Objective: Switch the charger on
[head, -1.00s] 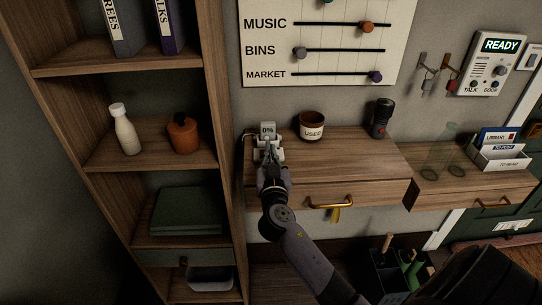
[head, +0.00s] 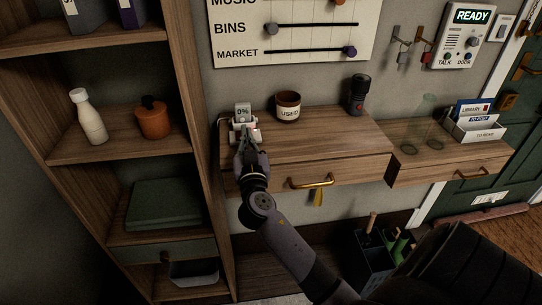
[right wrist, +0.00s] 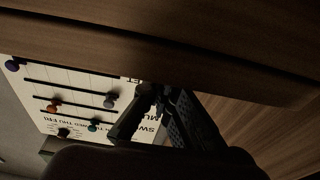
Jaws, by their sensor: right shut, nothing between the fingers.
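The charger (head: 243,113) is a small pale unit at the left end of the wooden wall shelf, and its display reads 0%. My right gripper (head: 243,138) is right in front of its lower part, shut and empty. The fingers hide part of the charger's front, and I cannot tell whether they touch it. I cannot make out its switch clearly. The right wrist view shows dark gripper parts (right wrist: 160,108) under a wooden edge, but not the charger. My left gripper is not in view.
A USED cup (head: 289,112) and a black torch-like cylinder (head: 358,94) stand to the right on the shelf (head: 330,140). The tall bookcase (head: 190,100) stands close on the left.

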